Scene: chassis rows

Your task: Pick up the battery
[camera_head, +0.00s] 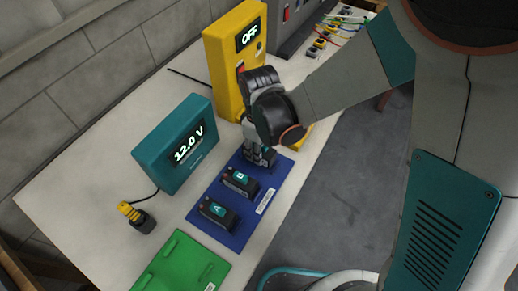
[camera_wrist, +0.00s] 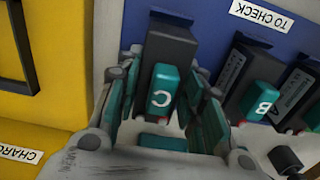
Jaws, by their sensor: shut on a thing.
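Battery C (camera_wrist: 170,48), dark with a teal top block lettered C, is between the fingers of my gripper (camera_wrist: 163,88) in the wrist view. The gripper is shut on it, with finger pads at both sides. In the head view my gripper (camera_head: 259,156) is at the far end of the blue mat (camera_head: 232,224), mostly hiding battery C. I cannot tell whether the battery touches the mat. Battery B (camera_head: 240,182) and battery A (camera_head: 217,212) stand on the mat nearer the camera. Battery B also shows right of the gripper in the wrist view (camera_wrist: 262,98).
A teal meter (camera_head: 185,150) reading 12.0 V stands left of the mat, with a yellow-and-black probe (camera_head: 136,216) nearby. A yellow charger (camera_head: 226,75) reading OFF stands behind my gripper. A green mat (camera_head: 180,265) lies at the front, with bare tabletop around it.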

